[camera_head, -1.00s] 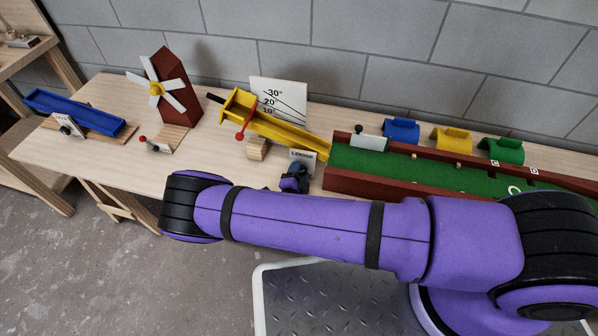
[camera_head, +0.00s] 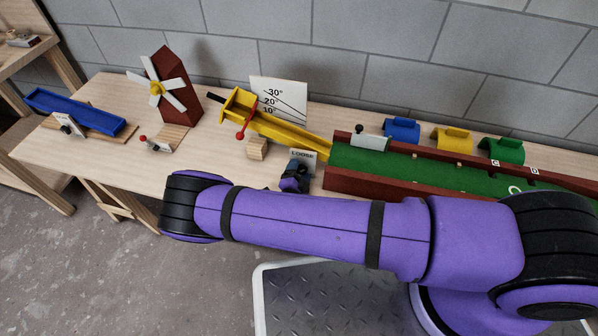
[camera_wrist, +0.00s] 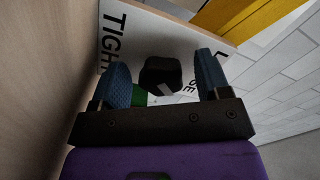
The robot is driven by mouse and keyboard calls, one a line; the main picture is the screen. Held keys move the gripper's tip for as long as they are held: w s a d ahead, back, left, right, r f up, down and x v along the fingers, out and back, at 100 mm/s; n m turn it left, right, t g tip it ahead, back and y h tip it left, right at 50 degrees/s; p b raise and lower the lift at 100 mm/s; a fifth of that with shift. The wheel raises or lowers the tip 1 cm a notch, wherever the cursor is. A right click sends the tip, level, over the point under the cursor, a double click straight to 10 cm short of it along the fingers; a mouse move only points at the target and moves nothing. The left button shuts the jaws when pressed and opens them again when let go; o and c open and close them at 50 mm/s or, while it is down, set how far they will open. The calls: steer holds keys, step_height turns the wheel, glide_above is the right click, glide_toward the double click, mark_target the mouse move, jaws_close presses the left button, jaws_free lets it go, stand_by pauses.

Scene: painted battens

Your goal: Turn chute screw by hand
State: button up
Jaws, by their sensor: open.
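The yellow chute (camera_head: 285,130) slopes down to the right in the head view, with a red-knobbed lever (camera_head: 241,132) on its side. The white LOOSE sign plate (camera_head: 302,155) stands in front of it. In the wrist view the plate (camera_wrist: 112,50) carries the letters TIGH and part of a second word. A black screw knob (camera_wrist: 160,74) with a pale mark sits on the plate. My gripper (camera_wrist: 162,66) is open, its two blue fingers on either side of the knob with gaps visible. In the head view my gripper (camera_head: 296,178) is small and partly hidden by my arm.
A white angle board (camera_head: 279,95) stands behind the chute. The green lane (camera_head: 350,160) with red borders lies right of the plate. A wooden block (camera_head: 257,148) is at left. A windmill (camera_head: 175,88) and blue trough (camera_head: 75,108) stand farther left.

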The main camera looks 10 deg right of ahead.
steer(key=v, duration=1)
steer(key=shift+s+a+f, duration=0.1)
steer(key=shift+s+a, duration=0.05)
steer(key=shift+s, duration=0.2)
